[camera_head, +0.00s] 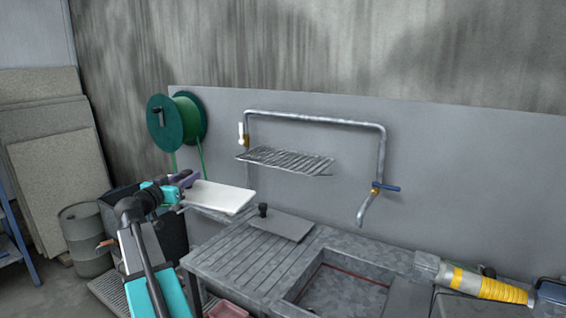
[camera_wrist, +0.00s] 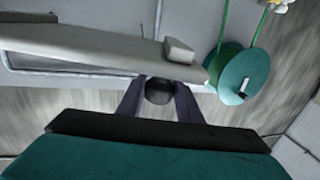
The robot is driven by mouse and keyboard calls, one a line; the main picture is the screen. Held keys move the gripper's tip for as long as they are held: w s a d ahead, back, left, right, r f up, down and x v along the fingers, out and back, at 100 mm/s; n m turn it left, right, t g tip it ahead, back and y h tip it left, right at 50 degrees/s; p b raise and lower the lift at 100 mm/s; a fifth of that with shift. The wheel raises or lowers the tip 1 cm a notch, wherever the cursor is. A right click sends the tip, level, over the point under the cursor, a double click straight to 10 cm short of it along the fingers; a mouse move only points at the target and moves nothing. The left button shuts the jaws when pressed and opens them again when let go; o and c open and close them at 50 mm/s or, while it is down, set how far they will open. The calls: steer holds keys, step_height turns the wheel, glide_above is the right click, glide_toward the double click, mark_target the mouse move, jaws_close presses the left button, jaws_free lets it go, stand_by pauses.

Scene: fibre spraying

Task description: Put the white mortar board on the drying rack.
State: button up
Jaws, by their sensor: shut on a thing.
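The white mortar board (camera_head: 222,197) is held up in the air, nearly level, left of the sink counter in the head view. My gripper (camera_head: 184,180) is shut on it at its left end. In the wrist view my gripper (camera_wrist: 159,93) has its two purple-grey fingers around a dark round handle, and the board (camera_wrist: 90,47) stretches across the upper left. The drying rack (camera_head: 285,160) is a metal wire shelf on the grey wall panel. It looks empty and is to the right of and higher than the board in the head view.
A bent pipe with a blue-handled tap (camera_head: 386,188) runs around the rack. A green hose reel (camera_head: 187,118) hangs left of it. A grey plate with a black knob (camera_head: 283,228) lies on the ribbed drainboard (camera_head: 240,256). A yellow-banded tool (camera_head: 485,285) lies at right.

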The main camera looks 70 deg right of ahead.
steer(key=s+d+r+g, duration=0.1)
steer(key=s+d+r, duration=0.2)
steer(key=s, duration=0.4)
steer(key=s+d+r+m+g+b, duration=0.1)
steer(key=s+d+r, duration=0.3)
steer(key=s+d, duration=0.2)
steer(key=s+d+r+m+g, duration=0.1)
steer(key=s+d+r, duration=0.3)
steer(key=s, duration=0.4)
steer(key=shift+s+d+r+g+y+b, duration=0.15)
steer(key=shift+s+d+g+y+b, duration=0.15)
steer(key=shift+s+d+g+b, duration=0.25)
steer(key=shift+w+d, duration=0.15)
steer(key=w+d+f+p, duration=0.1)
steer(key=w+d+p, duration=0.2)
steer(key=d, duration=1.1)
steer(key=shift+d+f+p, duration=0.15)
steer(key=shift+f+p, duration=0.05)
steer(key=shift+p, duration=0.2)
steer(key=shift+d, duration=0.1)
